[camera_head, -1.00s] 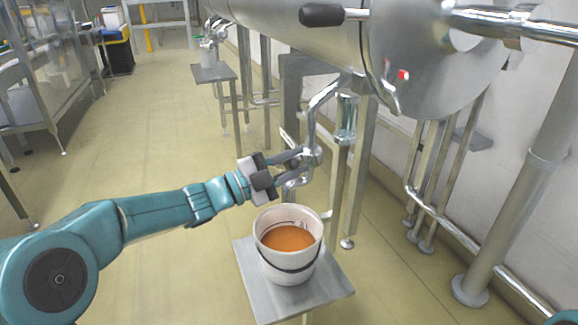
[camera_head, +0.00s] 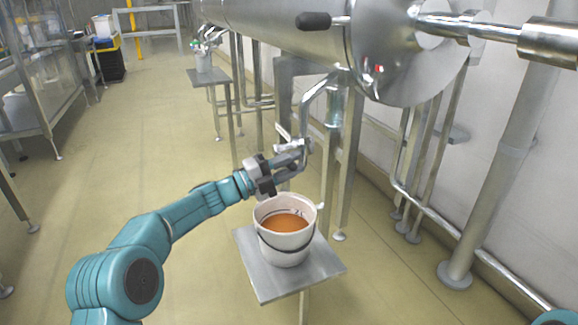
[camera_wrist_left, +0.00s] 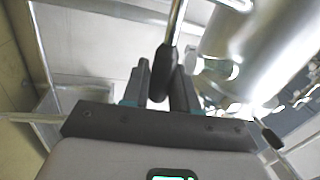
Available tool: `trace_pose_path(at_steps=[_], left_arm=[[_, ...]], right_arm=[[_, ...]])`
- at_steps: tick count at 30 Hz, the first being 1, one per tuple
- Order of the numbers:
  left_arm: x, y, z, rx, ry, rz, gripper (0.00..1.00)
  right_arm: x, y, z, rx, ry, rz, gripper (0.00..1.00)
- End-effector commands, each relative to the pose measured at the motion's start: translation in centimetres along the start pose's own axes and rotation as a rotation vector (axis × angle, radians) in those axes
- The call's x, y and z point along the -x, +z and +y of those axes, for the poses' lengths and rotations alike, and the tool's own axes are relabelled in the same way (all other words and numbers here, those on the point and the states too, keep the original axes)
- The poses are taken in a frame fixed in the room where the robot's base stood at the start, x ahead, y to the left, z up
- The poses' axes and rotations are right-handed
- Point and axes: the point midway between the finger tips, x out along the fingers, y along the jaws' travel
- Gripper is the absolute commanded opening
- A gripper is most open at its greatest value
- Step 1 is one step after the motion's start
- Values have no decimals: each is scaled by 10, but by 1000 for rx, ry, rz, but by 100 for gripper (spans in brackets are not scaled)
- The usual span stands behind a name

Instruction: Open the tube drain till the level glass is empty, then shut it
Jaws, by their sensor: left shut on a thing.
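A bent metal drain tube (camera_head: 309,100) comes down from the big steel vessel to a valve (camera_head: 297,150) above a white bucket (camera_head: 287,246). The level glass (camera_head: 335,106) is a clear upright cylinder beside the tube; I cannot tell its liquid level. Orange-brown liquid stands in the bucket; no stream into it can be made out. My left gripper (camera_head: 283,172) is at the valve, above the bucket. In the left wrist view its fingers are shut on the valve lever's black grip (camera_wrist_left: 163,72) at the end of a metal rod. My right gripper is out of view.
The bucket stands on a small grey table (camera_head: 260,275). The steel vessel (camera_head: 290,30) with a black-knobbed lever (camera_head: 315,20) hangs above. Pipes and legs stand right and behind. Another stand (camera_head: 208,77) is farther back.

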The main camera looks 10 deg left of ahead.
Motion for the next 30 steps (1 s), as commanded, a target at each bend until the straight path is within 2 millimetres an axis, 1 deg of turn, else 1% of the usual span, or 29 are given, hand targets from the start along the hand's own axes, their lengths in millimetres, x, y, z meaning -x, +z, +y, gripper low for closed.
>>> trace_pose_path(at_steps=[1, 7, 25, 26, 27, 28, 30], left_arm=[[0, 0, 4, -12, 1, 9, 0], [-1, 4, 9, -65, 1, 21, 0], [0, 5, 9, -100, 0, 24, 0], [0, 5, 9, -100, 0, 24, 31], [0, 5, 9, -100, 1, 23, 44], [0, 5, 9, -100, 1, 23, 46], [0, 4, 9, -99, 0, 23, 46]], right_arm=[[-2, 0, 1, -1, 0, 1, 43], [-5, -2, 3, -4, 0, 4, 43], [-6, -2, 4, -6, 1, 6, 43], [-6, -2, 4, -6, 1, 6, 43], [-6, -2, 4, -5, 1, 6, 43], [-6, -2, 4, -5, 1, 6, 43], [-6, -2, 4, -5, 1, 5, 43]])
